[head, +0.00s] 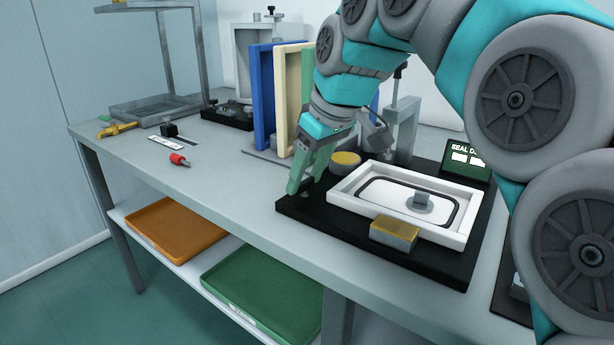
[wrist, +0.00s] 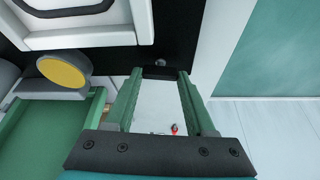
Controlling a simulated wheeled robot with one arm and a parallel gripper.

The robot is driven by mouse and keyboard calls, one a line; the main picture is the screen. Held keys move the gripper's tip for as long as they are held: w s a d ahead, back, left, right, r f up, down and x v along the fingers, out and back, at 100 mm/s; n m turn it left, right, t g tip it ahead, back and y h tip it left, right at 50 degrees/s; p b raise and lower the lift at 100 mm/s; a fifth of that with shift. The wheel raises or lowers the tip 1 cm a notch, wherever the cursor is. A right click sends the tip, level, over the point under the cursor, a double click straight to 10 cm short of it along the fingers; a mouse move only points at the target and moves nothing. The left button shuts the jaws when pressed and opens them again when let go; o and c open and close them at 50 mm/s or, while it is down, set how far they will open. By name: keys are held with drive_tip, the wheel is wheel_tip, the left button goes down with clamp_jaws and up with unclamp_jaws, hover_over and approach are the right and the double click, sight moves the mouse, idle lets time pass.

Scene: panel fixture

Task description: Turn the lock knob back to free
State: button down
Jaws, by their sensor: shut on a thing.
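My gripper (head: 301,184) reaches down to the left corner of the black base plate (head: 345,237). In the wrist view, its two green fingers (wrist: 159,74) are shut on a small dark lock knob (wrist: 160,71) at the plate's edge. The knob is mostly hidden between the fingertips, and I cannot tell which way it points. A white frame (head: 455,237) with a dark oval seal line and a grey block in the middle lies on the plate, right of my gripper.
A yellow-topped round piece (head: 345,159) and a yellow-topped block (head: 394,233) sit beside the frame. A grey upright clamp (head: 403,125) stands behind. Upright blue and cream panels (head: 262,97) stand left of my arm.

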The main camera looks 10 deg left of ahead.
drive_tip(key=shift+n+g, duration=0.3)
drive_tip(key=shift+n, duration=0.6)
drive_tip(key=c, duration=0.5)
unclamp_jaws()
drive_tip(key=shift+v, duration=3.9)
drive_tip(key=shift+w, duration=0.1)
